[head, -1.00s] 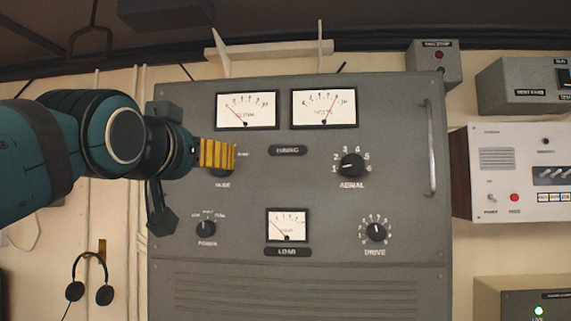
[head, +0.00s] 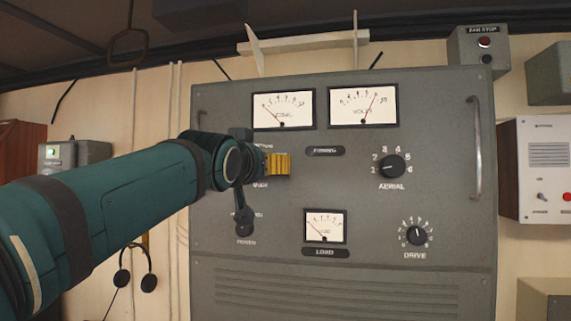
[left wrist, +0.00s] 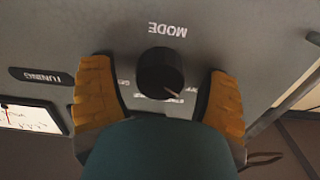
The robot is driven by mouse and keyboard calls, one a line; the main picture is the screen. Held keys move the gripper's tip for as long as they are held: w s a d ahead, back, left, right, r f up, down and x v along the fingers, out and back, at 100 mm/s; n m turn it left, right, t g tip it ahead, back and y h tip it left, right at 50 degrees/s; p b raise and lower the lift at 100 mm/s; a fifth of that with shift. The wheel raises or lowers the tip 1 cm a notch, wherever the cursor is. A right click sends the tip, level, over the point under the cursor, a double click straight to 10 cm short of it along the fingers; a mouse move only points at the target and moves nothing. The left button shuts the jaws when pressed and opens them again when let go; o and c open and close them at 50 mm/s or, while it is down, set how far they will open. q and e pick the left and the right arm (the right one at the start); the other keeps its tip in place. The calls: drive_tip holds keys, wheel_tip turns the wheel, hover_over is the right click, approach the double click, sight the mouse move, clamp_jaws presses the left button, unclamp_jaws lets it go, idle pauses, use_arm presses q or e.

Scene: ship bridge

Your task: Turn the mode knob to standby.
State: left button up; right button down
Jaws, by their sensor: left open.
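The mode knob (left wrist: 160,72) is a round black knob on the grey panel, beside the upside-down MODE label (left wrist: 167,30) in the left wrist view. My left gripper (left wrist: 161,98) is open, with one yellow-padded finger on each side of the knob and a gap visible at both sides. Position lettering beside the knob is mostly covered, so its setting cannot be read. In the head view my left gripper (head: 279,164) is at the panel just above the MODE label and hides the knob. My right gripper is not in view.
The grey panel (head: 345,245) also carries the aerial knob (head: 392,166), the drive knob (head: 417,235), a load meter (head: 326,226) and two upper meters. My left wrist partly covers the power knob area. A vertical handle (head: 475,150) stands at the panel's right edge.

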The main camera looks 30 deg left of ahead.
use_arm(q)
drive_tip(key=c, duration=1.2)
drive_tip(key=shift+r+m, duration=0.1)
drive_tip(key=shift+m, duration=0.2)
drive_tip(key=m, duration=0.2)
drive_tip(key=shift+d+m, duration=0.15)
drive_tip(key=shift+m, duration=0.15)
drive_tip(key=shift+m+p, duration=0.3)
drive_tip(key=shift+m, duration=1.9)
drive_tip(key=o, duration=1.2)
